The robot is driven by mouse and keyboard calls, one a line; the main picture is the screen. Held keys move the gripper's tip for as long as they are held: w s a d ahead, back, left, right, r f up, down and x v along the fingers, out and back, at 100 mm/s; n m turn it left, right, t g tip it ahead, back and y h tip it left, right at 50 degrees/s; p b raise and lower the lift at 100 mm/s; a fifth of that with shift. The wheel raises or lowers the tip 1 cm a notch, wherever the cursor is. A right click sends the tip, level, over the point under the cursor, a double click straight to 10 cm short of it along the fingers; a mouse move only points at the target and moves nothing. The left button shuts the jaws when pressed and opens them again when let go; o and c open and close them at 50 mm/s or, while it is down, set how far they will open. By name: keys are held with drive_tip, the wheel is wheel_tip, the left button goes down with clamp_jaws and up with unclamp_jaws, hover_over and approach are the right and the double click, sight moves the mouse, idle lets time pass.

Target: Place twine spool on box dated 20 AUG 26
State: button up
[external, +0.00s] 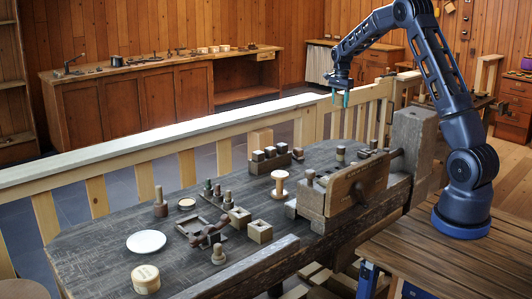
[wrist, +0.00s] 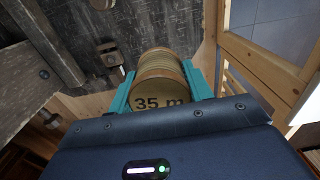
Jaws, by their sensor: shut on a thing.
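My gripper (external: 340,97) is raised above the far right part of the bench, near the wooden railing. In the wrist view its two teal fingers are shut on a tan, ridged round spool (wrist: 160,80) whose end face reads "35 m". I take this as the twine spool; in the external view it is too small to make out. Two small square wooden boxes (external: 239,217) (external: 259,231) stand near the middle of the bench. A round pale box (external: 145,279) with dark print stands at the near left. No date is readable on any of them.
The dark bench (external: 100,235) also holds a white plate (external: 146,241), a pale wooden spool (external: 279,184), a row of small blocks (external: 270,158), and several pegs. A wooden vise jaw (external: 357,187) stands at the right. The far left of the bench is clear.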

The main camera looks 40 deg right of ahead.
drive_tip(key=w+a+r+n, duration=0.1)
drive_tip(key=w+a+n, duration=0.35)
drive_tip(key=a, duration=0.95)
drive_tip(key=w+a+r+n, duration=0.1)
drive_tip(key=w+a, duration=0.6)
drive_tip(key=a, duration=0.7)
drive_tip(key=s+a+r+n, duration=0.15)
drive_tip(key=a+n, duration=0.35)
drive_tip(key=a, duration=2.7)
drive_tip(key=s+a+n, duration=0.1)
drive_tip(key=s+a, duration=0.2)
drive_tip(key=a, duration=0.6)
drive_tip(key=s+a+n, duration=0.2)
drive_tip(key=s+a, duration=0.2)
drive_tip(key=a, duration=0.5)
drive_tip(key=r+n, duration=0.1)
drive_tip(key=n, duration=0.6)
hover_over(144, 273)
drive_tip(key=shift+m, duration=0.25)
wheel_tip(144, 273, down, 20)
drive_tip(key=shift+r, duration=0.15)
